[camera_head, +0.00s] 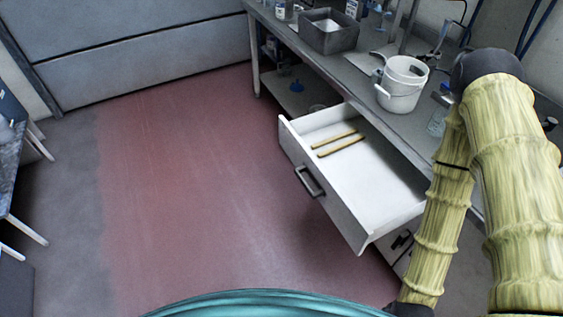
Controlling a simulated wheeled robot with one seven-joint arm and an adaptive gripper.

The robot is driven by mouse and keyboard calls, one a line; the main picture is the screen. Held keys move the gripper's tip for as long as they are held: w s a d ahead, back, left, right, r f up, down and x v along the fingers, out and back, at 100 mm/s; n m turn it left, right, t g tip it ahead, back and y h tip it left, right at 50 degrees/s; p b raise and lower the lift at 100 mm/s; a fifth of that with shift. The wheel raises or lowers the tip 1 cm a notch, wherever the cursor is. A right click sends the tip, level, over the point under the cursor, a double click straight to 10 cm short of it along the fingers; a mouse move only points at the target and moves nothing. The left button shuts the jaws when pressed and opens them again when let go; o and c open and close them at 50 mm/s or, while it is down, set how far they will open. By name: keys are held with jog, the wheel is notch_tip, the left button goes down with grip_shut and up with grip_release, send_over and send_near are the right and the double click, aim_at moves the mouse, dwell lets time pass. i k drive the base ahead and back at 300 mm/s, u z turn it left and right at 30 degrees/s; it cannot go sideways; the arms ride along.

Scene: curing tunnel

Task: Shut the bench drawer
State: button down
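The white bench drawer (318,195) is pulled far out from under the grey bench (415,124). Its dark handle (309,182) is on the front panel, which faces the open floor to the left. Two yellow-brown sticks (338,142) lie inside near its far side; the rest of its bottom is bare. My arm, in a yellowish cover, stands at the right and hides the near end of the bench and part of the drawer's near corner region. My gripper is not in view.
On the bench stand a white bucket (402,84), a grey bin (328,32) and several bottles. A lower shelf (294,97) is under the bench. The reddish floor (190,190) before the drawer is clear. Another table (10,160) stands at the left edge.

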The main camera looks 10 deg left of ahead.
aim_at(368, 188)
jog(key=k, duration=0.15)
jog(key=u, duration=1.15)
jog(key=i, duration=0.5)
